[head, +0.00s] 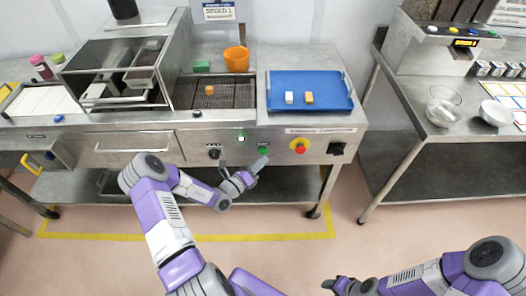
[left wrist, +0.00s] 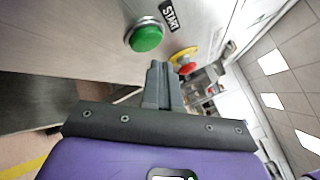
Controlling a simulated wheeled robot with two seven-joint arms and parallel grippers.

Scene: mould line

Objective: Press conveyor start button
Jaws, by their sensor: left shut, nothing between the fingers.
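The green start button (head: 263,150) is on the front panel of the steel conveyor machine. In the left wrist view the green button (left wrist: 147,37) sits in a metal ring beside a START label (left wrist: 170,16). My left gripper (head: 260,164) is shut and empty, just below and in front of the button. In the left wrist view its closed fingers (left wrist: 158,72) point at the panel, below and slightly right of the button, with a visible gap. My right gripper (head: 334,285) is low at the bottom edge, far from the panel; its jaws are too small to read.
A red emergency knob on a yellow base (head: 299,146) is right of the button. A black dial (head: 214,153), a lit green lamp (head: 241,138) and a black switch (head: 337,148) share the panel. A blue tray (head: 310,104) is above. Floor in front is clear.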

